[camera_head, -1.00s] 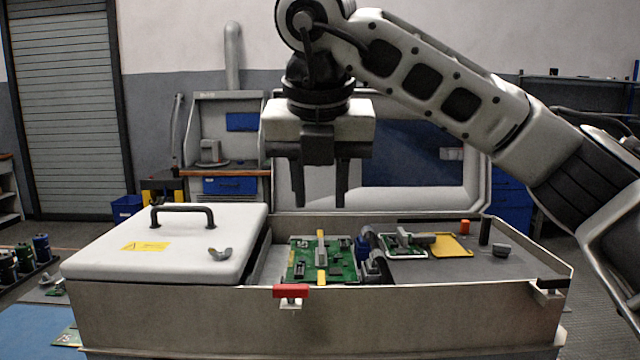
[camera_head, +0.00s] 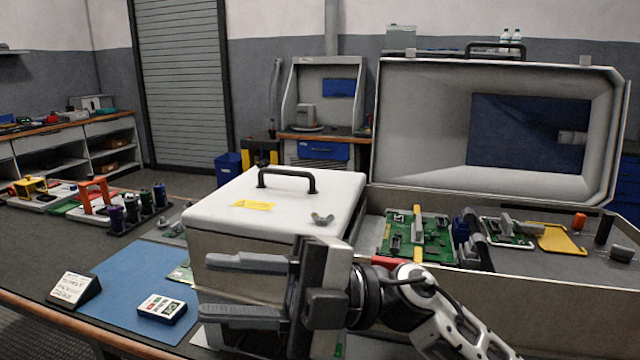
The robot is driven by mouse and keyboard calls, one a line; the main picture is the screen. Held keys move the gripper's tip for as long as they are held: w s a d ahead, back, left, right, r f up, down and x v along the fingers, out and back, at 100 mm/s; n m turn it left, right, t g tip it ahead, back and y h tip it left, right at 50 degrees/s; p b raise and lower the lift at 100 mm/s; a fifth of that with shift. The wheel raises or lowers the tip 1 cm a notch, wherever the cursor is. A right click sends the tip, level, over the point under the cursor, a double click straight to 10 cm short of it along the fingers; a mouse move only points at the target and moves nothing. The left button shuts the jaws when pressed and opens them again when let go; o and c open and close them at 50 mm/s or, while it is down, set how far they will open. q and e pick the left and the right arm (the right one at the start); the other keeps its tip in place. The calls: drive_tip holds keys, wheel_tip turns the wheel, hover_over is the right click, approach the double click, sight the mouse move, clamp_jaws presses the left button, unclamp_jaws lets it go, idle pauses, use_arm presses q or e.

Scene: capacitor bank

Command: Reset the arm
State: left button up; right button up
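My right gripper (camera_head: 243,289) is in front of the grey case, its two dark fingers pointing left with a clear gap between them and nothing held. The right arm comes in from the bottom right of the picture. My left gripper is not in view.
Several dark cylinders (camera_head: 132,208) stand in a rack behind. The case's raised lid (camera_head: 420,125) stands at the back.

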drive_tip(key=w+d+f+m+t+h, duration=0.25)
drive_tip(key=d+f+m+t, duration=0.2)
drive_tip(key=m+t, duration=0.45)
drive_tip(key=w+d+f+m+t+h+p, duration=0.15)
drive_tip(key=d+f+m+t+h, duration=0.25)
drive_tip(key=f+m+t, duration=0.45)
drive_tip(key=w+d+f+m+t+h, duration=0.4)
drive_tip(key=m+t, duration=0.3)
drive_tip(key=m, duration=0.4)
drive_tip(key=s+d+f+m+g+h, duration=0.2)
drive_tip(key=s+d+f+g+h, duration=0.1)
drive_tip(key=s+f, duration=0.4)
drive_tip(key=s+d+f+m+g+h, duration=0.3)
drive_tip(key=s+d+f+g, duration=0.2)
drive_tip(key=f, duration=0.6)
drive_tip(key=shift+s+d+f, duration=0.2)
drive_tip(key=shift+s+d, duration=0.3)
drive_tip(key=shift+s, duration=0.6)
